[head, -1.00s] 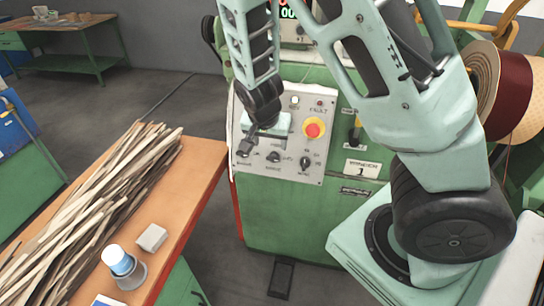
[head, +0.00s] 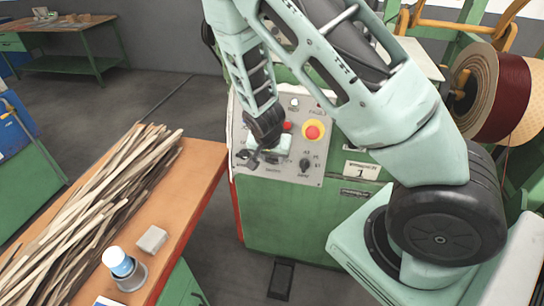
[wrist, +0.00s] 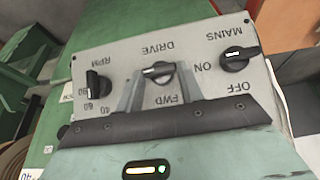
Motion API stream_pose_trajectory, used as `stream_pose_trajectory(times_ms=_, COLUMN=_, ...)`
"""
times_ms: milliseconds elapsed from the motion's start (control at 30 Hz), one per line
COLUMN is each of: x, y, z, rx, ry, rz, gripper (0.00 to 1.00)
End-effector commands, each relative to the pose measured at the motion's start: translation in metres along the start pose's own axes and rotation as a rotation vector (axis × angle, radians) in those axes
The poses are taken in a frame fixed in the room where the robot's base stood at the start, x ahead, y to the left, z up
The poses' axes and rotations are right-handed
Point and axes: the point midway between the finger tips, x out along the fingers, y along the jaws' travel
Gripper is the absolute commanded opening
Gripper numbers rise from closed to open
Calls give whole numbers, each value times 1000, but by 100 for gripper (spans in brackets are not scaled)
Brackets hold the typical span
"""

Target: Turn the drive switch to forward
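The drive switch (wrist: 158,72) is a black knob with a white mark, in the middle of a grey panel (wrist: 120,58) that appears upside down in the wrist view. Its handle lies sideways, mark toward picture left; the FWD label sits below it. My gripper (wrist: 160,80) is open, its two grey fingers apart on either side of the knob; I cannot tell whether they touch it. In the head view my gripper (head: 256,158) is in front of the panel's lower left and hides the drive switch.
The black mains knob (wrist: 236,58) and RPM knob (wrist: 97,87) flank the drive switch. A red emergency stop with yellow collar (head: 313,131) is above right. An orange table (head: 185,185) with wooden strips (head: 100,200) stands left. A foot pedal (head: 282,278) is on the floor.

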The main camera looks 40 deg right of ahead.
Motion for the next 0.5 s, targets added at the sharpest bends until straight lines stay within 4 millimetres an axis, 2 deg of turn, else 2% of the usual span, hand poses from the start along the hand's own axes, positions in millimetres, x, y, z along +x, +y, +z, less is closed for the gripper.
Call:
stream_pose_trajectory(times_ms=33, x=0, y=0, z=0, rx=0, ry=0, rz=1, gripper=21)
stream_pose_trajectory(times_ms=67, x=0, y=0, z=0, rx=0, ry=0, rz=1, gripper=15)
stream_pose_trajectory(times_ms=500, x=-2, y=-2, z=-1, rx=-54, ry=1, rz=54, gripper=15)
